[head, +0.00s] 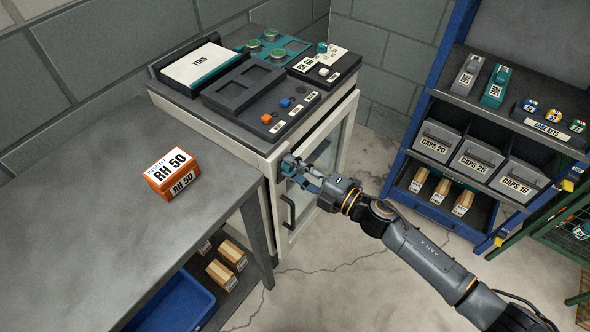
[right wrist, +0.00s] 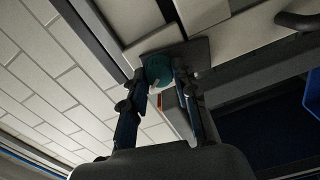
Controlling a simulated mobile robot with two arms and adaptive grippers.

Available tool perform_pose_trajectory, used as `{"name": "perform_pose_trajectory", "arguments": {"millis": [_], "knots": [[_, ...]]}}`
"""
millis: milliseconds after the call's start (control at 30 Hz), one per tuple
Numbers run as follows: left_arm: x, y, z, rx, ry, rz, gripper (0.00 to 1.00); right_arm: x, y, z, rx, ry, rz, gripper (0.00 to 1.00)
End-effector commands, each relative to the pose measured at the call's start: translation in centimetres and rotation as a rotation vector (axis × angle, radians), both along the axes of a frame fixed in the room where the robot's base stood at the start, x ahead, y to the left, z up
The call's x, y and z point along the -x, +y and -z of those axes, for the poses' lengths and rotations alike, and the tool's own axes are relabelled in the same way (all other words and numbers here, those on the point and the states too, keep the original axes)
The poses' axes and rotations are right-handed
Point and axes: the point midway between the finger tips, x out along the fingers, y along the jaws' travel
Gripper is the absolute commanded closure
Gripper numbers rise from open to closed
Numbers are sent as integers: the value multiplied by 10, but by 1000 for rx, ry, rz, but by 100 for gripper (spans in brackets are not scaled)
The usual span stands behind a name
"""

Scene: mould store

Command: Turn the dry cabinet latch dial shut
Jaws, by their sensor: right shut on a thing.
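The dry cabinet (head: 268,160) is a cream cabinet with a glass door and a dark bar handle (head: 289,212), standing in the middle of the head view. My right gripper (head: 288,170) is at the upper front of its door, above the handle. In the right wrist view the round teal latch dial (right wrist: 157,70) sits on a dark plate (right wrist: 188,52), between my two fingertips. The gripper is shut on the dial. In the head view my fingers largely hide the dial. My left gripper is not in view.
A grey table (head: 95,190) at left bears an orange RH 50 box (head: 172,172). A blue rack (head: 411,150) with CAPS bins stands at right. Bare floor lies in front of the cabinet.

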Motion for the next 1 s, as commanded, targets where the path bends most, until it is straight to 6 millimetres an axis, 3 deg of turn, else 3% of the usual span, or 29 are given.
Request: {"name": "perform_pose_trajectory", "arguments": {"millis": [400,933,967,1000], "knots": [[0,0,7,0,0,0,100,1,0,2,107,-144,0,100],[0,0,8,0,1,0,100,1,0,2,121,-162,-1,100],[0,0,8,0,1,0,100,1,0,2,121,-162,-1,67],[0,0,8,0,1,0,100,1,0,2,121,-162,-1,59]]}}
